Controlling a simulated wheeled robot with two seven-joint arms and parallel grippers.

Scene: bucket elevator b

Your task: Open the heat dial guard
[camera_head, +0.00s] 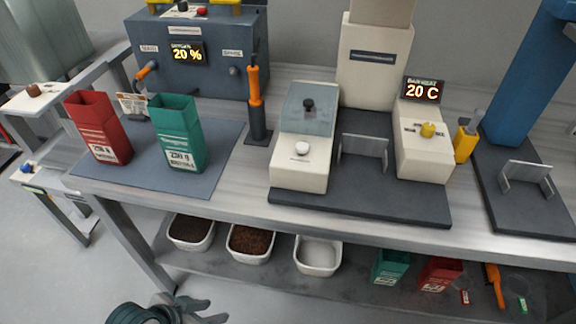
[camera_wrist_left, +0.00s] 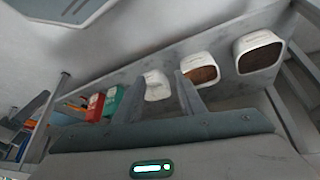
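A see-through bluish guard (camera_head: 310,93) lies over the sloped upper face of a cream box on the bench. A dark dial (camera_head: 308,106) shows through it, and the guard looks closed. A white knob (camera_head: 302,148) sits on the box below the guard. My left gripper (camera_head: 209,310) is at the bottom edge of the head view, in front of and below the bench, well away from the guard. Its two fingers (camera_wrist_left: 160,97) are apart in the left wrist view, with nothing held between them. My right gripper is in neither view.
A cream box (camera_head: 424,145) with a yellow knob and "20 C" display (camera_head: 423,91) stands right of the guard. An orange-handled tool (camera_head: 256,100) stands upright to its left. Red (camera_head: 100,128) and green (camera_head: 179,134) bags stand farther left. The lower shelf holds white bins (camera_head: 318,256).

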